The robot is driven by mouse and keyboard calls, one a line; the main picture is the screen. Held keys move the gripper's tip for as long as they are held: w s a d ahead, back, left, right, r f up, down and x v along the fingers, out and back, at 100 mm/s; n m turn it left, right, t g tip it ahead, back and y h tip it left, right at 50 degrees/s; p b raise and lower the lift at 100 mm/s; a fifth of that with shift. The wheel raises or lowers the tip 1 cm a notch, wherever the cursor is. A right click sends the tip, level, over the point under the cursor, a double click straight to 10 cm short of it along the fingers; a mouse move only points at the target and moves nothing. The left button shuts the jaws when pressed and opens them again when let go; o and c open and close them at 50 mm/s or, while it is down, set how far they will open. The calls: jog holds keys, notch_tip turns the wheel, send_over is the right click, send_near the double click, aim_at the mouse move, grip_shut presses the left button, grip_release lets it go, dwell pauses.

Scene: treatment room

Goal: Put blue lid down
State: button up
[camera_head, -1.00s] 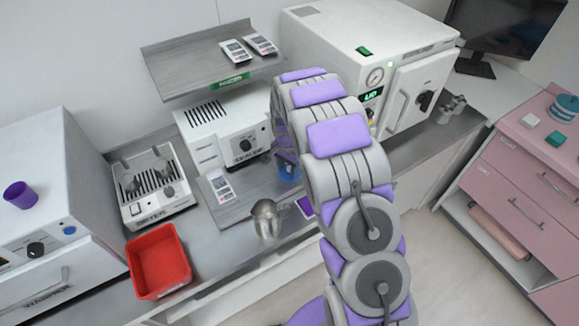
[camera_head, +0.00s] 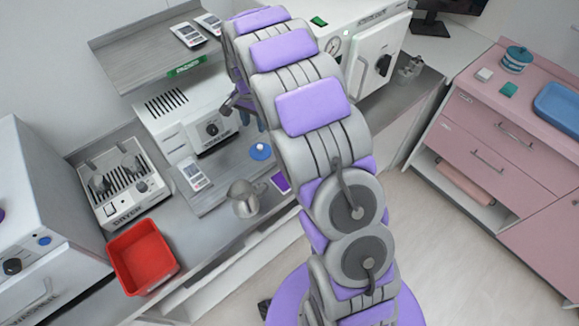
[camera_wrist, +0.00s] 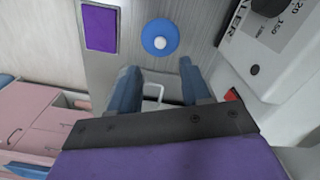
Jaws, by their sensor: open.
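The blue lid (camera_head: 261,151), a round disc with a pale knob, lies flat on the grey counter in front of the sealer. It also shows in the wrist view (camera_wrist: 160,37), just beyond my fingertips. My gripper (camera_wrist: 157,75) is open, with its two blue fingers apart and nothing between them. In the head view my gripper (camera_head: 243,108) is partly hidden behind my arm, above the counter and apart from the lid.
A metal jug (camera_head: 244,199) and a purple pad (camera_head: 281,182) are close to the lid near the counter's front edge. The sealer (camera_head: 200,120) stands behind. A red bin (camera_head: 142,257) is at left. Pink drawers (camera_head: 510,150) are at right, with floor between.

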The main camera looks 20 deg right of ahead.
jog(key=s+d+r+n, duration=0.1)
jog(key=s+r+n, duration=0.1)
jog(key=s+r, duration=0.6)
jog(key=s+r+n, duration=0.3)
jog(key=s+r, duration=0.1)
jog(key=s, duration=0.9)
jog(key=s+r+n+g, duration=0.1)
jog(key=s+n, duration=0.4)
jog(key=s, duration=1.6)
jog(key=shift+a+g, duration=0.25)
jog(key=shift+g, duration=0.05)
